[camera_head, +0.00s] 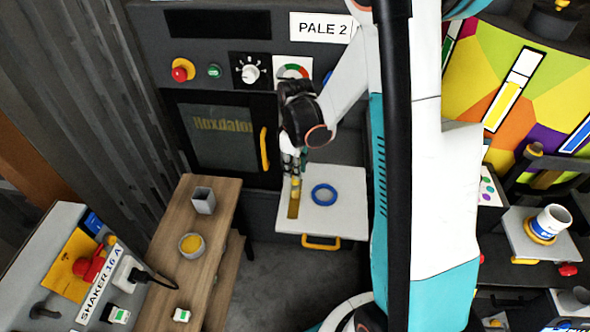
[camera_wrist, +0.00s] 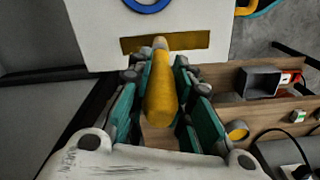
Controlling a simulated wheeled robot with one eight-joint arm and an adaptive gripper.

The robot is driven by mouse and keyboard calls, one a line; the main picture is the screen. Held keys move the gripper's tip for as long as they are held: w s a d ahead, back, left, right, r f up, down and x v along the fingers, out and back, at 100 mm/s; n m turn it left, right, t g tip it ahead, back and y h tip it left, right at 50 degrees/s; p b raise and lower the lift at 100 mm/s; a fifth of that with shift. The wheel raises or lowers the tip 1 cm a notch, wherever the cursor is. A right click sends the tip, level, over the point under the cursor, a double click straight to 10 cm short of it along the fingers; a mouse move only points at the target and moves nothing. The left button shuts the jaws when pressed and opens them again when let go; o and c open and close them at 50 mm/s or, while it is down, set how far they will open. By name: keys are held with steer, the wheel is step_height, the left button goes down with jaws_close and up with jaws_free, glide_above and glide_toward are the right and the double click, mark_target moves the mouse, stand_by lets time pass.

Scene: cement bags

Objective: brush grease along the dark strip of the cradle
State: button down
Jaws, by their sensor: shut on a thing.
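The cradle is a white tray (camera_head: 335,218) in front of the dark machine, with a blue ring (camera_head: 324,194) on it. Its strip (camera_head: 293,208) runs along the left side and looks ochre-brown; the wrist view shows the strip (camera_wrist: 192,41) crosswise near the top. My gripper (camera_head: 292,166) is above the strip, shut on a brush with a thick yellow handle (camera_wrist: 160,95). The brush's far end is over the strip; I cannot tell whether it touches. A bowl of yellow grease (camera_head: 191,245) stands on the wooden bench, also visible in the wrist view (camera_wrist: 237,130).
A grey square cup (camera_head: 203,200) stands on the wooden bench (camera_head: 165,265) behind the bowl. The machine's door has a yellow handle (camera_head: 264,148). A shaker panel with a red knob (camera_head: 90,265) is at lower left. A white cup (camera_head: 553,219) stands at right.

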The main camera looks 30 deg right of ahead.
steer(key=shift+w+d, duration=0.15)
steer(key=shift+w, duration=0.05)
stand_by(0.3)
steer(key=shift+w+d, duration=0.5)
steer(key=shift+w, duration=0.25)
steer(key=shift+w+d, duration=0.6)
steer(key=shift+w, duration=0.3)
steer(key=shift+w+d, duration=0.55)
steer(key=shift+w, duration=0.3)
steer(key=shift+s+b, duration=0.1)
steer(key=shift+b, duration=0.2)
steer(key=shift+s+a, duration=0.55)
steer(key=shift+s, duration=0.25)
